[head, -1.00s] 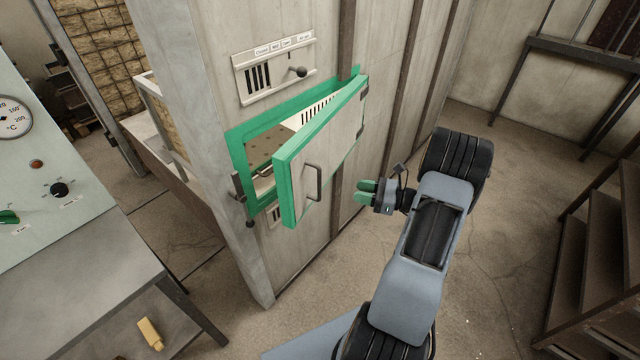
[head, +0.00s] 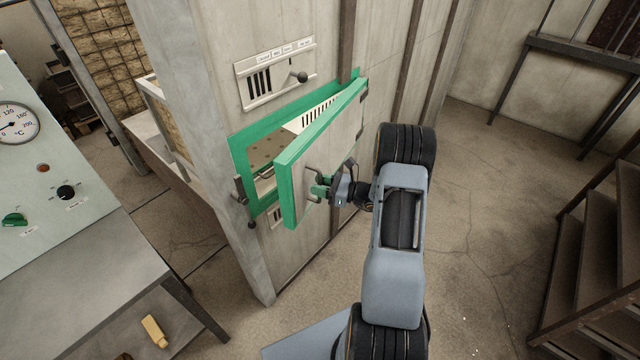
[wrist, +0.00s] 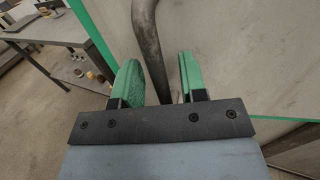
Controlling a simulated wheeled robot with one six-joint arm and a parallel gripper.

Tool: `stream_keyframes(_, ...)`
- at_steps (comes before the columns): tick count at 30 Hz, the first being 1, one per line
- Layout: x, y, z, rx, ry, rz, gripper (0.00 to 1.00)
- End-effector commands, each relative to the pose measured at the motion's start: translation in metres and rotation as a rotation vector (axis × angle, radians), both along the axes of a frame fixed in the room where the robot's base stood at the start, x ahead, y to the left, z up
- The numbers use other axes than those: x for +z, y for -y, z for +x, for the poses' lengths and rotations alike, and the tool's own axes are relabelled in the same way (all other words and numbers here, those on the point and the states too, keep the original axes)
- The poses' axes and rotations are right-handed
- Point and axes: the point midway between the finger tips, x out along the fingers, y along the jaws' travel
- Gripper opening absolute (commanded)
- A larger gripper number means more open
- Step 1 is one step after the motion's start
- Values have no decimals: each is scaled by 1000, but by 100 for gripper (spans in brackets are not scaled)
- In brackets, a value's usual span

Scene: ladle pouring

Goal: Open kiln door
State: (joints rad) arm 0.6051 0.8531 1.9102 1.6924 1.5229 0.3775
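The kiln door (head: 332,150) is a pale panel with a green edge, hinged on its right and standing partly open. Its dark handle (wrist: 146,40) runs between the two green fingers of my gripper (wrist: 158,82) in the wrist view. The fingers are apart, with a gap between the handle and the right finger. In the head view my gripper (head: 318,188) is at the handle, on the door's outer face, and hides part of it. The green-framed kiln opening (head: 239,160) shows behind the door, with a perforated shelf inside.
A vent panel with a knobbed lever (head: 298,77) is above the door. A latch (head: 240,190) sits left of the opening. A control console (head: 40,190) and metal table (head: 90,285) stand at left. Wooden stairs (head: 590,250) are at right, with clear floor between.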

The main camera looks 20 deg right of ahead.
Motion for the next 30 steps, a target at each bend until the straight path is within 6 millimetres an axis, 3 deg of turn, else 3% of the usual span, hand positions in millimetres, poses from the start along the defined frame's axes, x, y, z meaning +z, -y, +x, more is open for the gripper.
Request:
stream_keyframes(9, 0, -1, 1, 0, 0, 0, 38)
stream_keyframes(21, 0, -1, 1, 0, 0, 0, 0)
stream_keyframes(30, 0, -1, 1, -1, 1, -1, 0)
